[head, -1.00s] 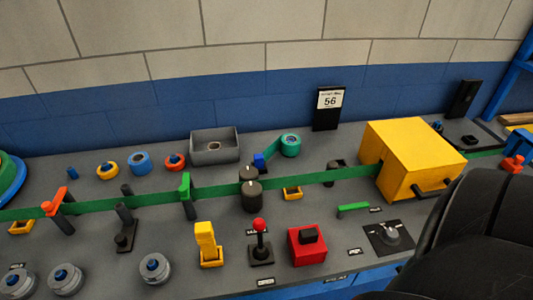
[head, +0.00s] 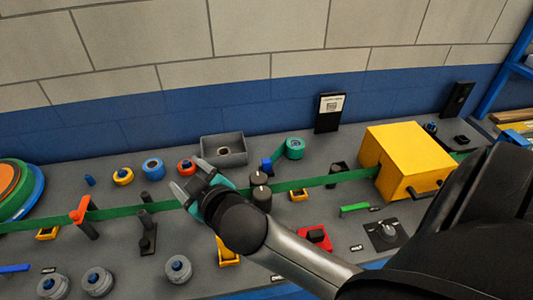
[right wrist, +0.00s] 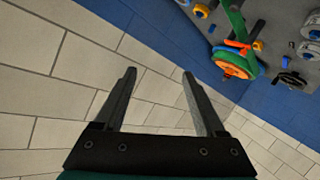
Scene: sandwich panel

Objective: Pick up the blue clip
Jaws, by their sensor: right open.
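Several small blue pieces show in the head view, and I cannot tell for certain which is the blue clip. A blue piece (head: 266,164) sits beside the green tape roll (head: 294,148). A small blue peg (head: 90,181) stands at the back left, and a flat blue bar (head: 14,268) lies at the front left edge. My right gripper (head: 188,179) is open and empty above the green belt, left of the dark cylinders. In the right wrist view its open fingers (right wrist: 160,75) have only wall between them. My left gripper is not in view.
A grey bin (head: 223,151) and yellow, blue and red rings stand at the back. The yellow box (head: 408,160) is at the right. An orange clip (head: 80,210) sits on the belt (head: 130,213). Grey spools (head: 97,282) stand in front.

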